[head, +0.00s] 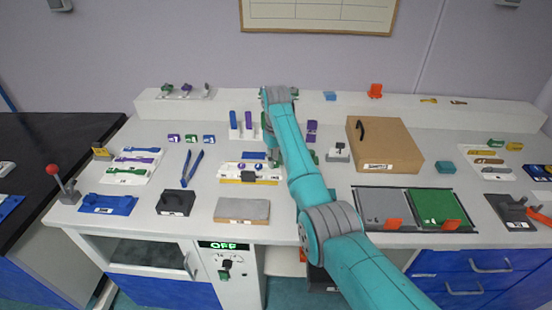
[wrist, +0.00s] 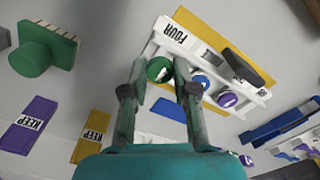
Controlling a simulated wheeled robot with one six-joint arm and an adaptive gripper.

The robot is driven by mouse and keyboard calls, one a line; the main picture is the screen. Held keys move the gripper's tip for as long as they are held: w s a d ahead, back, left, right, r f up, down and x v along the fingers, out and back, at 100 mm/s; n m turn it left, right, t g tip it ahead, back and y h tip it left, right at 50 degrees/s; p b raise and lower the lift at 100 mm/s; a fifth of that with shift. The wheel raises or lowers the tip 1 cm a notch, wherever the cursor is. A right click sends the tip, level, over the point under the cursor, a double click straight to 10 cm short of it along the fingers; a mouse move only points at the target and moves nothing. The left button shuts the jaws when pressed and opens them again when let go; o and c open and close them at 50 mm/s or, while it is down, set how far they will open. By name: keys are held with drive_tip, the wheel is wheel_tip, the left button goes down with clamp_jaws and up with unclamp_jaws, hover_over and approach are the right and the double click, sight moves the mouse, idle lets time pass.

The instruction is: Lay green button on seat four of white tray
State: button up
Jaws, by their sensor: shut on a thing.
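The white tray (wrist: 182,48) carries a FOUR label and shows in the wrist view at upper middle. It also shows in the head view (head: 233,171), left of my arm. The green button (wrist: 158,69) is between the fingertips of my gripper (wrist: 159,72), which is shut on it. It appears over or beside the tray's near edge; I cannot tell whether it touches. A blue button (wrist: 200,81) and a purple button (wrist: 227,99) are in a row to its right on the tray. In the head view my arm hides most of the gripper and the green button.
A black piece (wrist: 243,69) is at the tray's far side, near a yellow strip (wrist: 215,35). A blue block (wrist: 168,109) lies close by the right finger. A green block (wrist: 45,50) and KEEP labels (wrist: 30,125) are at left. A grey slab (head: 242,210) lies in front.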

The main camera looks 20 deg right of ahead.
drive_tip(key=shift+f, duration=0.8)
idle(0.4)
drive_tip(key=o, duration=1.1)
drive_tip(key=shift+r, duration=3.75)
